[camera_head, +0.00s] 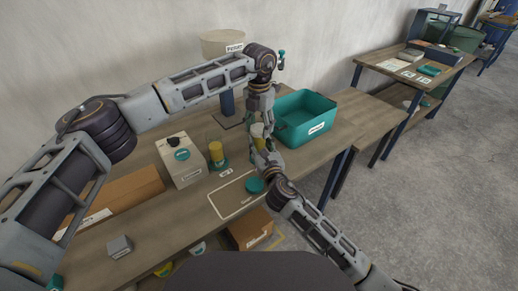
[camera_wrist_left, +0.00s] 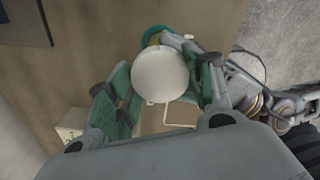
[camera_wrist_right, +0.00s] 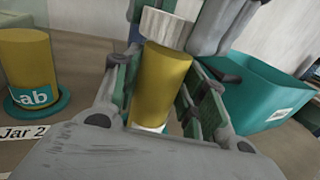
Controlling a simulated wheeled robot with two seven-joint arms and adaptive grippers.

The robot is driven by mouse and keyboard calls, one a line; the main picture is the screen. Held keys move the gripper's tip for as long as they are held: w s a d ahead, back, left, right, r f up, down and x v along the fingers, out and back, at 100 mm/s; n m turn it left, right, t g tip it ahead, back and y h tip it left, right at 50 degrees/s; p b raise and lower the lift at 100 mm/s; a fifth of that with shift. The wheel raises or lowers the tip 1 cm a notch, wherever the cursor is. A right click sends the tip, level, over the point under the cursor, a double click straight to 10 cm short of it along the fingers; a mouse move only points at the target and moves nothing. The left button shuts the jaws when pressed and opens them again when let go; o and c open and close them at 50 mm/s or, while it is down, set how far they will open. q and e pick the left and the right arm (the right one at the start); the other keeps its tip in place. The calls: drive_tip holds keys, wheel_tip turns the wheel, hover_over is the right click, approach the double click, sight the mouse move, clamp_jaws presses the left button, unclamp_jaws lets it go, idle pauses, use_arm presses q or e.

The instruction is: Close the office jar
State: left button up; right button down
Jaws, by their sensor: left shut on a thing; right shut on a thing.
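A yellow jar (camera_wrist_right: 163,82) with a white lid (camera_wrist_right: 166,28) stands upright between the fingers of my right gripper (camera_head: 264,156). My right gripper is shut on the jar's body. In the head view the arms partly hide the jar. I cannot tell whether its bottom touches the table.
Another yellow jar (camera_head: 216,151) stands on a teal base left of the grippers, beside a cream box (camera_head: 182,163). A teal bin (camera_head: 297,128) is close on the right. A teal disc (camera_head: 255,185) lies in front, near a white outlined area (camera_head: 229,201). A cardboard box (camera_head: 120,196) is farther left.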

use_arm(q)
drive_tip(key=o, duration=1.2)
wheel_tip(320, 180, up, 12)
idle(0.4)
use_arm(e)
drive_tip(key=c, duration=0.7)
unclamp_jaws()
drive_tip(key=shift+c, duration=0.2)
drive_tip(key=shift+s, duration=0.1)
